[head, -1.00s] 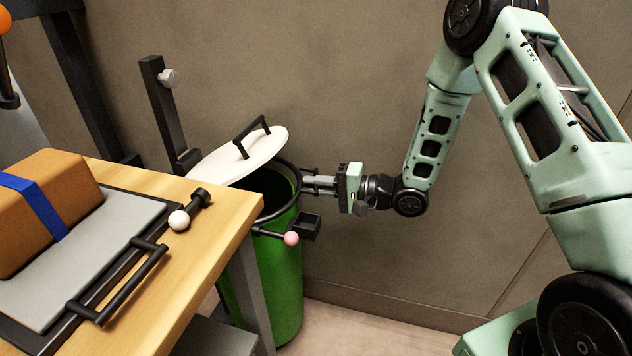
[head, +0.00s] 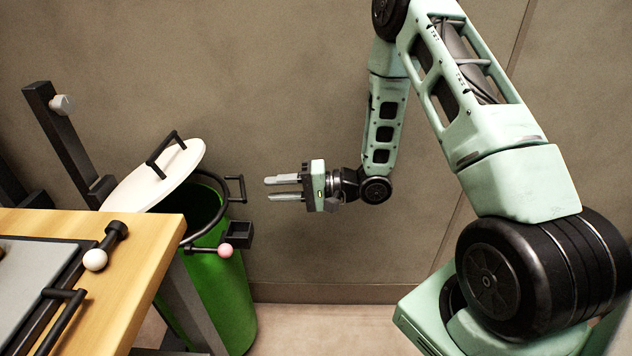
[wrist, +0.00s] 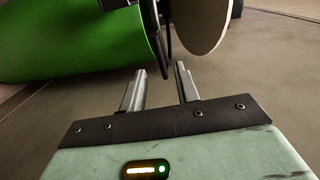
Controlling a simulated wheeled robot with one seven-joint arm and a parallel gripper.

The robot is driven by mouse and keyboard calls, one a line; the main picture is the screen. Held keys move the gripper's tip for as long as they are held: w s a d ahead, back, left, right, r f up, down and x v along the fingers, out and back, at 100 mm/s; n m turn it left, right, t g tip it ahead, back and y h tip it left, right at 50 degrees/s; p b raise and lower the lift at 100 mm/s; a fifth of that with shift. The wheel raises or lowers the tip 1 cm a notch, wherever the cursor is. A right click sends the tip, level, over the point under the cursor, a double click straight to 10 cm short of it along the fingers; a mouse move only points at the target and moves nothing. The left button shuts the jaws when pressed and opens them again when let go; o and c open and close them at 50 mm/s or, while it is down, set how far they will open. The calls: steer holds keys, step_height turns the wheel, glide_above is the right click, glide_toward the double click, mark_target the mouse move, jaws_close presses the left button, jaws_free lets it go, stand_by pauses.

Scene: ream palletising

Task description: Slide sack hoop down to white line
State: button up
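The dark sack hoop (head: 229,207) sits around the mouth of the green sack (head: 222,290), with a small black handle (head: 243,188) on its right side. My gripper (head: 267,189) is open and empty, a short gap right of that handle, its fingers pointing left at about the handle's height. In the wrist view, my open fingers (wrist: 160,69) have nothing between them; the green sack (wrist: 75,40) lies beyond to the left, with the dark hoop along its edge. I cannot make out a white line in either view.
A white lid (head: 155,178) with a black handle stands tilted over the sack's mouth. A pink ball knob (head: 225,250) and small black box (head: 239,234) are at the hoop's front. A wooden table (head: 140,265) is left; a dark post (head: 65,140) stands behind.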

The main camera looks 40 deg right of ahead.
steer(key=f+p+v, duration=0.1)
steer(key=v, duration=0.8)
steer(key=shift+r, duration=0.45)
